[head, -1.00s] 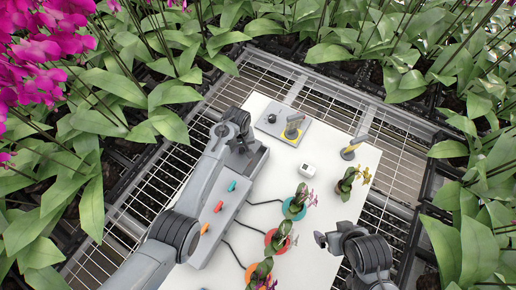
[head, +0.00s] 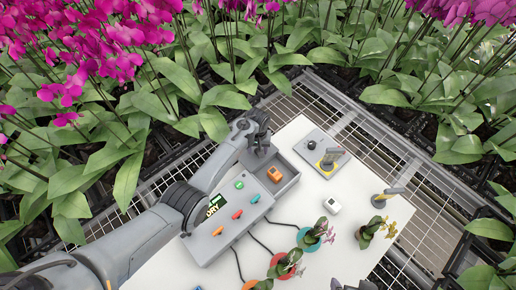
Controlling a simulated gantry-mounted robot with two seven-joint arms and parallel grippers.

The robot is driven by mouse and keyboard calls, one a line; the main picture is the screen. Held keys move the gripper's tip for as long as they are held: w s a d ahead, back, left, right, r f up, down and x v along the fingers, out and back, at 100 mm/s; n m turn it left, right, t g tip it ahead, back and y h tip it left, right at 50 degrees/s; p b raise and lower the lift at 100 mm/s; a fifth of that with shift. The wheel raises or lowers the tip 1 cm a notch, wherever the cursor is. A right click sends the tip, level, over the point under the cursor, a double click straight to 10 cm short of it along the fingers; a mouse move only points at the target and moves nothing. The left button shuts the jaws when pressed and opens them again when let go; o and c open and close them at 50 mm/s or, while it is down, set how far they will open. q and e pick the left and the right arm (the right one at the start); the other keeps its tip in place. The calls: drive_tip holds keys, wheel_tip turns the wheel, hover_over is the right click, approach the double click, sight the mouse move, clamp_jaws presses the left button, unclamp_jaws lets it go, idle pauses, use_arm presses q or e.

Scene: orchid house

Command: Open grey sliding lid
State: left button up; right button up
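The grey control box (head: 228,228) lies along the left side of the white table. The compartment at its far end is uncovered, and an orange block (head: 273,174) shows inside. The grey sliding lid cannot be made out clearly; my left gripper and arm cover the area beside the compartment.
A grey plate (head: 312,146) with a knob and a yellow-based lever stands behind the box. A second lever (head: 385,196), a small white device (head: 332,206) and potted orchids (head: 312,237) stand to the right. Dense orchid leaves border the table. Some white tabletop (head: 345,240) is bare.

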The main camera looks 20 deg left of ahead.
use_arm(q)
drive_tip(key=shift+r, duration=0.1)
wheel_tip(320, 180, up, 11)
drive_tip(key=p, duration=0.1)
drive_tip(key=shift+p, duration=0.35)
drive_tip(key=shift+f, duration=0.25)
idle(0.4)
